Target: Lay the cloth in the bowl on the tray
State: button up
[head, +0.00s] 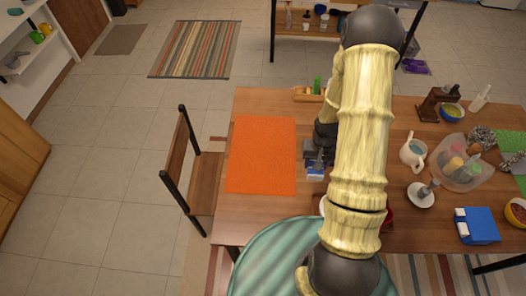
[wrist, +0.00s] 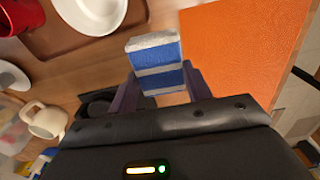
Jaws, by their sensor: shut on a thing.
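My gripper (wrist: 160,88) is shut on a blue-and-white striped folded cloth (wrist: 153,52), held between its two fingers. In the head view my gripper (head: 316,160) is beside the right edge of an orange mat, with the cloth's blue edge (head: 314,174) just below it. In the wrist view a white round dish, seemingly the bowl (wrist: 95,10), sits on a brown tray (wrist: 133,14) at the top, beyond the cloth and left of it. The cloth is apart from the bowl. My arm hides most of the tray and bowl in the head view.
The orange mat (head: 262,155) lies flat and bare on the wooden table (head: 262,103). A white jug (head: 413,153), a clear container (head: 462,165) and a blue box (head: 480,226) stand to the right.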

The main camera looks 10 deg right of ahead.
jog(key=s+d+f+b, duration=0.2)
jog(key=s+d, duration=0.4)
jog(key=s, duration=0.6)
jog(key=shift+d+f+b, duration=0.25)
jog(key=shift+f+b, duration=0.1)
jog(key=shift+b, duration=0.2)
jog(key=shift+w+f, duration=0.1)
jog(key=shift+f+b, duration=1.8)
jog(key=shift+f, duration=0.3)
jog(key=shift+f+b, duration=0.8)
jog(key=shift+f, duration=0.2)
dwell(0.5)
jog(key=o, duration=1)
